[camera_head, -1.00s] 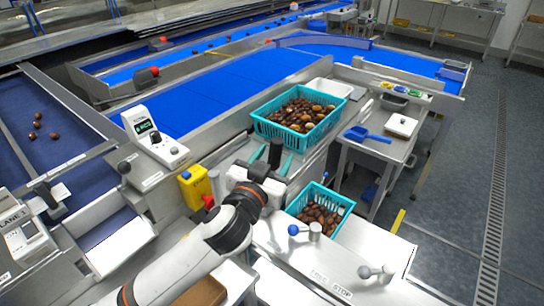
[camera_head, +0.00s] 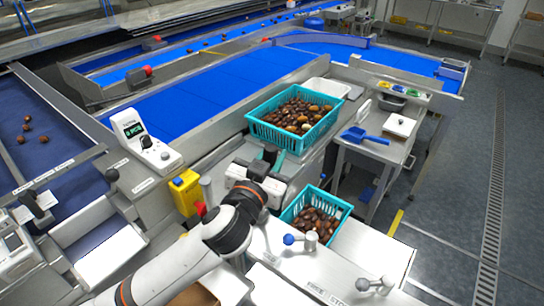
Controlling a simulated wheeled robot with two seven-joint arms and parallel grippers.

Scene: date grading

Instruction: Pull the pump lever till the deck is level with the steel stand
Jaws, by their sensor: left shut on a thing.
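My left gripper (camera_head: 264,163) is in the middle of the view, its dark fingers shut on the pump lever. The lever is mostly hidden by the fingers; only a bit of teal shows around them, and I cannot make out its full shape. A teal crate (camera_head: 262,134) full of dates stands just beyond the gripper. The deck under it is largely hidden by the crate and my arm, so its height is hard to judge. The steel stand (camera_head: 378,152), with a blue scoop (camera_head: 365,135) on top, is right of the crate. My right gripper is not in view.
A smaller teal crate (camera_head: 343,206) of dates sits right of my forearm, near a white panel with a blue-knobbed handle (camera_head: 300,240). A yellow box (camera_head: 186,192) stands left of the gripper. Blue conveyors (camera_head: 215,92) run behind. Open floor (camera_head: 455,185) lies at right.

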